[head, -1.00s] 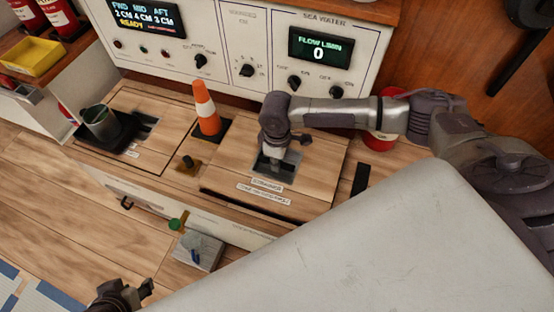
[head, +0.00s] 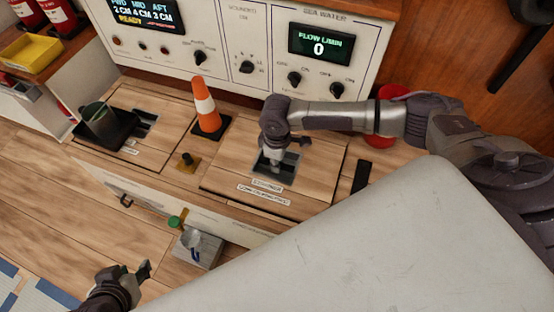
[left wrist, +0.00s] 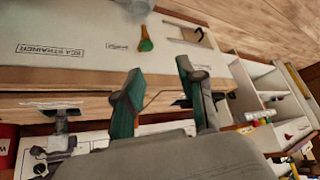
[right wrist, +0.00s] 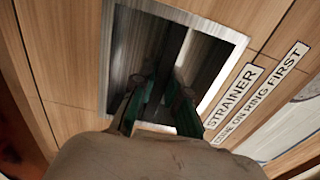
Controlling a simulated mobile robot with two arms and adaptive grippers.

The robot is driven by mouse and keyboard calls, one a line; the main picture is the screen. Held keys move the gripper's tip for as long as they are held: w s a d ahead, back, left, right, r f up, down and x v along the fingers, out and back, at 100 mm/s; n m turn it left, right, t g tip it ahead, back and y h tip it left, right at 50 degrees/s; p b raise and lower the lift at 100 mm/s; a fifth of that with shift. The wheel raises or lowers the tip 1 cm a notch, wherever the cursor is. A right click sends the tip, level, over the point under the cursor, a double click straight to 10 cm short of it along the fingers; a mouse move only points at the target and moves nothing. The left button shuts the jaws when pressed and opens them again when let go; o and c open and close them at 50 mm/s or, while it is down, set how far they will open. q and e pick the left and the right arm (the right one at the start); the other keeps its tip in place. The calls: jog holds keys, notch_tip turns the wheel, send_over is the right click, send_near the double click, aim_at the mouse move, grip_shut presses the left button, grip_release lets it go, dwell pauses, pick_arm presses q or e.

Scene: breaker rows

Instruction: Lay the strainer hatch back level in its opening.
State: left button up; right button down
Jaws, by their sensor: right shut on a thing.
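The strainer hatch (head: 235,162) is a wooden panel with a recessed metal pull and two white labels, on the right of the bench top. In the head view it looks flush or nearly so, with a thin dark line around its edges. My right gripper (head: 280,155) reaches down into the recess. In the right wrist view that gripper (right wrist: 160,108) is shut on the bar of the pull in the metal-framed recess (right wrist: 228,35); the grip is partly hidden. My left gripper (head: 135,272) is open and empty, low at the left; its parted fingers (left wrist: 157,85) show in its wrist view.
An orange cone (head: 206,105) stands close behind the hatch's left edge. A control panel (head: 240,45) rises behind. A grey box (head: 197,248) sits in front of the bench.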

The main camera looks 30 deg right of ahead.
jog(key=shift+w+f, duration=0.1)
jog(key=shift+f, duration=0.7)
jog(key=c, duration=1.2)
grip_release()
jog(key=shift+o, duration=0.5)
jog(key=shift+f+b, duration=0.15)
jog(key=shift+b, duration=0.15)
pick_arm(q)
jog(key=shift+w+d+r+t, duration=0.2)
jog(key=shift+w+r+t, duration=0.15)
jog(key=shift+w, duration=0.2)
jog(key=shift+w+d+r+t, duration=0.15)
jog(key=shift+w+r+t, duration=0.15)
jog(key=shift+w, duration=0.25)
pick_arm(e)
notch_tip(320, 180, up, 12)
pick_arm(q)
jog(key=shift+s+f, duration=0.1)
